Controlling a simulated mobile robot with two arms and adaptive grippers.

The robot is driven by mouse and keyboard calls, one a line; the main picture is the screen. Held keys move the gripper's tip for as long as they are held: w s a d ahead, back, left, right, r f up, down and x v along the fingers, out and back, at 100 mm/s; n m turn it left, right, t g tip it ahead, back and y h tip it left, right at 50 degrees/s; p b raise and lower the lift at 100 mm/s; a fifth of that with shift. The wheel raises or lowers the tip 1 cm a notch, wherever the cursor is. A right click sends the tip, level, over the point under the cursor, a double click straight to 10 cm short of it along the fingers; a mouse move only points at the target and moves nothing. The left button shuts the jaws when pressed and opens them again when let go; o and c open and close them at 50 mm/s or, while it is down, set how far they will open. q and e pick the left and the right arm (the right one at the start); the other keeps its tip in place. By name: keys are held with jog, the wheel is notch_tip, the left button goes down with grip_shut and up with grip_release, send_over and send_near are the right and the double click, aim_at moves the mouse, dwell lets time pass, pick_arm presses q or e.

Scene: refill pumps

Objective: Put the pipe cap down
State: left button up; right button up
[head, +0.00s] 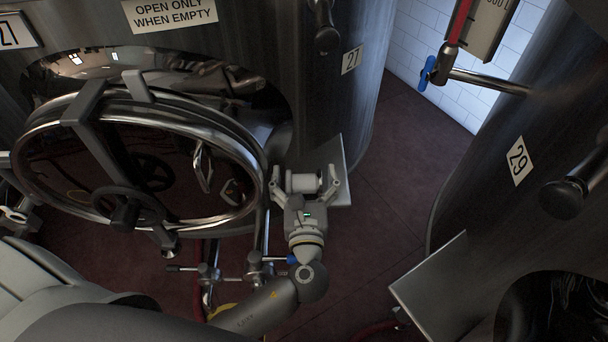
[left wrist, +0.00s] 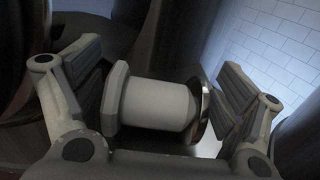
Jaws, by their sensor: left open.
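The pipe cap (head: 304,183) is a pale cylinder lying on its side. In the left wrist view the pipe cap (left wrist: 155,103) has a wide faceted flange on its left and a shiny metal rim on its right. My left gripper (head: 305,174) is open around it, with one finger on each side. In the left wrist view gaps show between the fingers and both ends of the cap. The cap is at a small metal shelf (head: 343,165) on tank 27. Whether its underside touches the shelf is hidden.
Left of the gripper is a round tank hatch (head: 250,150) with a metal rim and handwheel. Valves and pipes (head: 208,272) stand below it. Tank 29 (head: 490,185) with another metal shelf (head: 428,280) is on the right. Dark red floor (head: 395,170) lies open between the tanks.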

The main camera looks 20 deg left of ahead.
pick_arm(q)
jog(key=shift+r, duration=0.1)
jog(key=b+v, duration=0.1)
jog(key=v, duration=1.1)
jog(key=shift+b, duration=0.3)
